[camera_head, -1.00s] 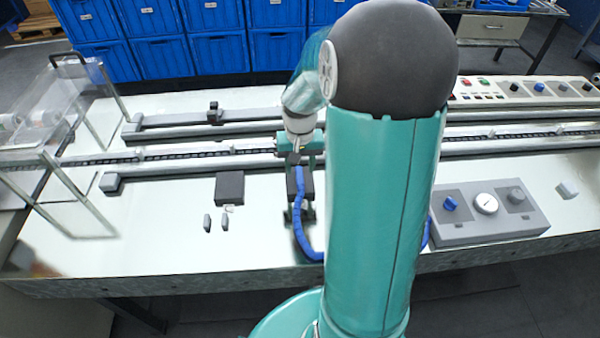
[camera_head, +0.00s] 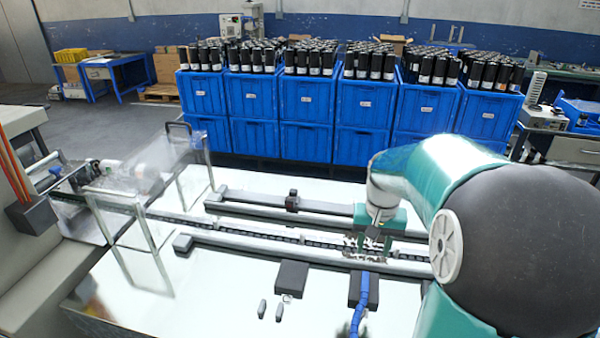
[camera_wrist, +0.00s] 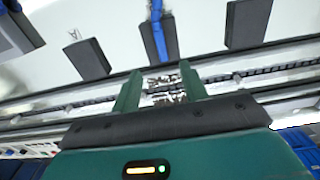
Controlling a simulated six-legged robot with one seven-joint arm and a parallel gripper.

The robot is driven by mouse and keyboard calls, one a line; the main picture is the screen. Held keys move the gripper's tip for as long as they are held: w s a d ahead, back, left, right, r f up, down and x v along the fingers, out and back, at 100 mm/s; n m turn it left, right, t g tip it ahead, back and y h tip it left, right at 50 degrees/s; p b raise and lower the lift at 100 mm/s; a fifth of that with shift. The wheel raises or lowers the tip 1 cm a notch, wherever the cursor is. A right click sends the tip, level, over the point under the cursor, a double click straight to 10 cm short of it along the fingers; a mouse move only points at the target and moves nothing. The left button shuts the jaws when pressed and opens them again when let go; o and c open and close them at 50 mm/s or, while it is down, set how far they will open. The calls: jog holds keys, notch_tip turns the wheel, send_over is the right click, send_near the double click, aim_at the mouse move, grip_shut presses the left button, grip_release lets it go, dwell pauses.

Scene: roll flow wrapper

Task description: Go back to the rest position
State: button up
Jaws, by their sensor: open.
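My gripper (camera_head: 372,246) is over the long conveyor chain, at the right of the head view. Its fingertips are hard to make out there. In the wrist view my gripper (camera_wrist: 160,74) shows two green fingers spread apart with nothing held between them. The conveyor chain (camera_wrist: 75,106) and some small metallic parts show in the gap beyond the fingers.
A white table (camera_head: 225,283) carries rails (camera_head: 290,248), a dark block (camera_head: 291,277) and a second block with a blue tube (camera_head: 364,292). Clear guard panels (camera_head: 150,240) stand left. Blue crates (camera_head: 305,97) with dark bottles stand behind the table.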

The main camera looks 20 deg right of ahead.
jog(key=s+a+r+n+t, duration=0.2)
jog(key=s+a+r, duration=0.3)
jog(key=a, duration=0.4)
jog(key=s+a+r+n+t, duration=0.3)
jog(key=s+a+r+n, duration=0.1)
jog(key=s+a, duration=0.4)
jog(key=shift+a+r+t, duration=0.3)
jog(key=shift+a+r, duration=0.05)
jog(key=shift+a, duration=0.5)
jog(key=shift+c, duration=0.8)
jog(key=shift+d, duration=0.15)
